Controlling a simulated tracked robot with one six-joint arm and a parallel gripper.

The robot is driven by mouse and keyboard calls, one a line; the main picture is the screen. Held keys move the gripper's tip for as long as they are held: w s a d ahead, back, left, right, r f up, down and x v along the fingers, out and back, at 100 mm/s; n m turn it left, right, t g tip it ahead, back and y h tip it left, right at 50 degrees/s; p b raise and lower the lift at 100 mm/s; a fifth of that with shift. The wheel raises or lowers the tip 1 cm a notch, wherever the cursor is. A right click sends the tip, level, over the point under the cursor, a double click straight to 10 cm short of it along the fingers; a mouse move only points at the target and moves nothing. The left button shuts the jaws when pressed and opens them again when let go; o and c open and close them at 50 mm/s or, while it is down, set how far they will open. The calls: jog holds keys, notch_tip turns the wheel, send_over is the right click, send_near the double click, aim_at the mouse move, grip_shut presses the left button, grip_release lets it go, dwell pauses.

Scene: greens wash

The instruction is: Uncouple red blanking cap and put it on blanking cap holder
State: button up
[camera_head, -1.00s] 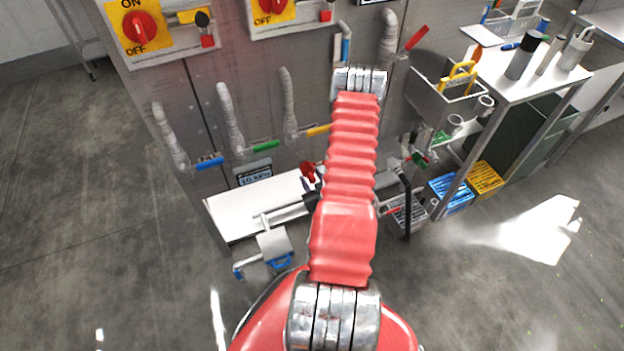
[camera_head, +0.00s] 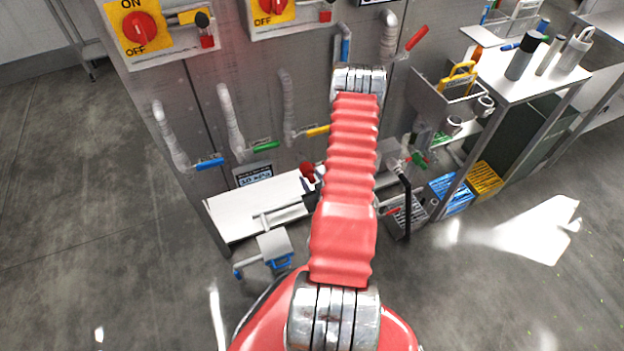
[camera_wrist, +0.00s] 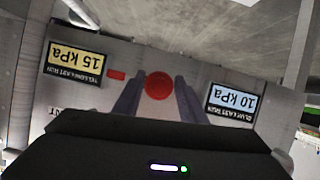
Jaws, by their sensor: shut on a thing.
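The red blanking cap (camera_wrist: 158,86) shows as a round red disc between the two dark fingers of my gripper (camera_wrist: 156,90) in the wrist view. My gripper is shut on it, in front of a grey panel. In the head view the cap (camera_head: 307,171) is a small red shape just left of my red arm, above the white shelf. My arm hides most of the gripper there. Whether the cap is still on its coupling cannot be seen. I cannot identify the blanking cap holder in either view.
A white shelf (camera_head: 245,208) lies below; a cart stands right.

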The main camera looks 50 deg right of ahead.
aim_at(309, 173)
jog(key=shift+w+d, duration=0.55)
jog(key=shift+w, duration=0.4)
jog(key=shift+w+d, duration=0.55)
jog(key=shift+w, duration=0.35)
dwell(0.6)
jog(key=o, duration=1.3)
jog(key=shift+c, duration=0.2)
jog(key=v, duration=1.3)
jog(key=shift+s+a, duration=0.2)
jog(key=shift+s, duration=0.1)
